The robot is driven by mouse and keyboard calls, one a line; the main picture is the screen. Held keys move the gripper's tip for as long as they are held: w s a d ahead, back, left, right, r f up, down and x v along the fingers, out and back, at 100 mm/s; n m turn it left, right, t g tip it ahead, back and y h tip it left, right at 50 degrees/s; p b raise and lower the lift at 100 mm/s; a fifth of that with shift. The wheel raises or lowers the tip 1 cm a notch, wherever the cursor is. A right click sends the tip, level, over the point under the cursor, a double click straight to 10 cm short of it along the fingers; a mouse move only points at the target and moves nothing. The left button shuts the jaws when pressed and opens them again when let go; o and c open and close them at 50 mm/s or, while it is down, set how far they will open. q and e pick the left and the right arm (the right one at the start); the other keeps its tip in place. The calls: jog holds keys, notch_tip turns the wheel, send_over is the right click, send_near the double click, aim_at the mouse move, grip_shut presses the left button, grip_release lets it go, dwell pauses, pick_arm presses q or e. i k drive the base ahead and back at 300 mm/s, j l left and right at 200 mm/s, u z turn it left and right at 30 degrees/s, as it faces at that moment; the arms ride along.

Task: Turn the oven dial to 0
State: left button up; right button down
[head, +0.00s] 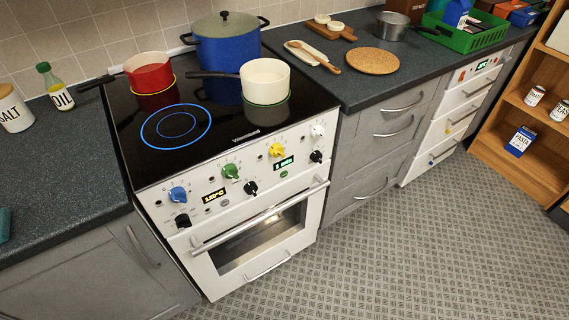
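The white oven (165,225) stands in the counter run, its door shut and its window (262,238) lit inside. Its front panel has a blue knob (178,194), a green knob (231,171), a yellow knob (276,150) and a white knob (318,130). Below them are black dials: left (182,221), middle (251,188) and right (316,156). A lit display (214,196) seems to read 180°C; another (284,163) seems to read 1 min. I cannot tell which dial is the oven dial, and the marks are too small to read. Neither gripper is in view.
On the black hob are a red pot (149,73), a blue lidded pot (228,52) and a cream saucepan (265,80). One front ring (176,127) glows blue, bare. The oven door handle (262,215) juts out below the panel. The patterned floor (400,240) in front is clear.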

aim_at(183, 222)
jog(key=k+l+u, duration=0.3)
jog(key=k, duration=0.25)
jog(key=k+u, duration=0.3)
jog(key=k, duration=0.3)
